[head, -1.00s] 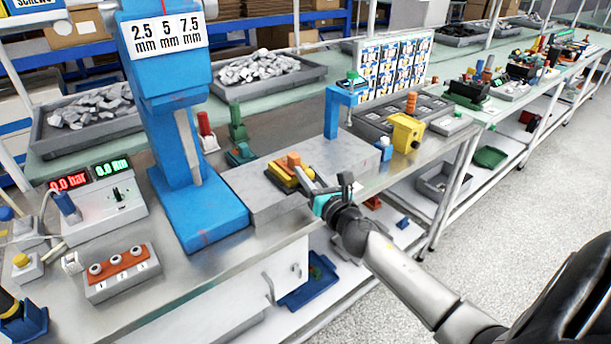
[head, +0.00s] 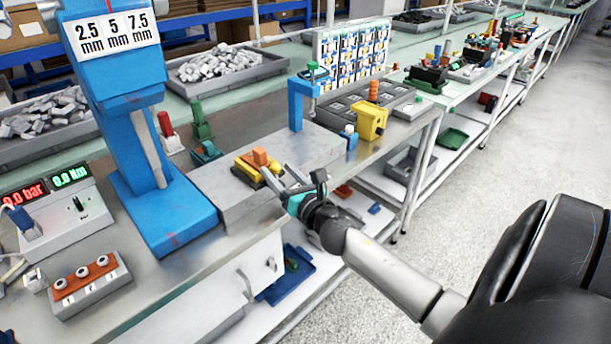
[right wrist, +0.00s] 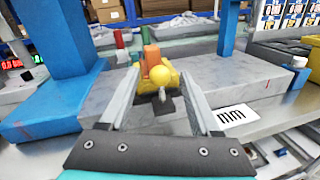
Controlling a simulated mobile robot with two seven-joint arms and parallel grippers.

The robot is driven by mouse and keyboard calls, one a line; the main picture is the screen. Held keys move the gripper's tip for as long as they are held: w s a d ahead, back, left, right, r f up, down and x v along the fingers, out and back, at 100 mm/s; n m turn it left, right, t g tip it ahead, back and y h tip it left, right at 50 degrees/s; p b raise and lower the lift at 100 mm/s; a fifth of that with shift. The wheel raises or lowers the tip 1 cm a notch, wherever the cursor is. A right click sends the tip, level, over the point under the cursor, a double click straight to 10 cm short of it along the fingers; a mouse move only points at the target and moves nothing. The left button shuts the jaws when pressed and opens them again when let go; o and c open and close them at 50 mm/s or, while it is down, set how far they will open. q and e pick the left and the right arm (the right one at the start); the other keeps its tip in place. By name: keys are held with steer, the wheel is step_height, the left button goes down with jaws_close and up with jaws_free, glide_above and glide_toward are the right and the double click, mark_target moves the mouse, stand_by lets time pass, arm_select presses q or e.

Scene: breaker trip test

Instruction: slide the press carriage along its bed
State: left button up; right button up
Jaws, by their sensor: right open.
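The press bed (head: 225,188) is a grey block running from the blue press column (head: 140,160) to a small blue arch (head: 297,105). The yellow carriage (head: 250,170) with an orange block (head: 260,157) sits on it, and in the right wrist view its round yellow knob (right wrist: 160,75) faces me. My right gripper (head: 282,186) is at the front edge of the bed, just before the carriage. In the right wrist view its two fingers (right wrist: 163,105) are apart, with the knob seen between them and nothing visibly gripped. My left gripper is not in view.
A three-button box (head: 90,285) and a display unit (head: 65,215) stand at the left. A yellow device (head: 370,122) stands right of the arch. Metal parts fill trays (head: 225,88) behind. The floor at the right is clear.

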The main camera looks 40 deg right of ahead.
steer(key=s+a+b, duration=0.1)
steer(key=s+a, duration=0.1)
steer(key=s, duration=1)
steer(key=shift+s, duration=0.35)
